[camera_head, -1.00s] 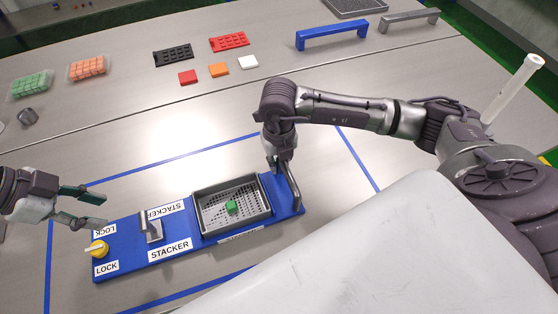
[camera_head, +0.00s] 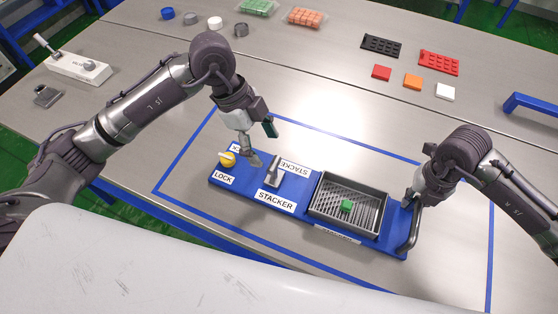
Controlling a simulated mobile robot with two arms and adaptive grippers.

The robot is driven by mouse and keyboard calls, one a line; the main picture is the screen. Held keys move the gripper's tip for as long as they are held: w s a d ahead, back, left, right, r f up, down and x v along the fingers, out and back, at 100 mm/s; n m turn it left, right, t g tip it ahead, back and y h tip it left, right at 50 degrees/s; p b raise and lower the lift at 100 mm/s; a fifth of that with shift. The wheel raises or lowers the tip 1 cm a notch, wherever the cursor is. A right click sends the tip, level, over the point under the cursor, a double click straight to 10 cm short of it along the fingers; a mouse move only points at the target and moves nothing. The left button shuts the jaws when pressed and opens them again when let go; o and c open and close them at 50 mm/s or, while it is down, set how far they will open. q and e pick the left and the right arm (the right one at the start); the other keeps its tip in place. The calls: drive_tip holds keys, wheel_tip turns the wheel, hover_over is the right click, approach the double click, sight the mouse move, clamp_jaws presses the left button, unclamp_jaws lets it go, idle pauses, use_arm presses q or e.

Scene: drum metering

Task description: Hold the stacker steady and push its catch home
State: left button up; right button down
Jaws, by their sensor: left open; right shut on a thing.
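The stacker is a long blue base (camera_head: 225,184) with a grey upright bracket (camera_head: 273,174) between STACKER labels. Near its left end is a yellow knob (camera_head: 227,160) by LOCK labels, one of them partly hidden by my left gripper. My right gripper (camera_head: 408,199) is shut on the dark handle (camera_head: 414,231) at the base's right end.
Blue tape (camera_head: 172,171) outlines the area around the base. At the back lie black (camera_head: 381,46) and red (camera_head: 440,63) grid plates and small coloured squares. A white box with a lever (camera_head: 78,67) stands at left. The table between is clear.

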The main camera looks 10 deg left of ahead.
sight(273, 162)
use_arm(q)
drive_tip(key=x, duration=0.6)
drive_tip(key=shift+d+f, duration=0.2)
drive_tip(key=shift+f, duration=0.1)
clamp_jaws()
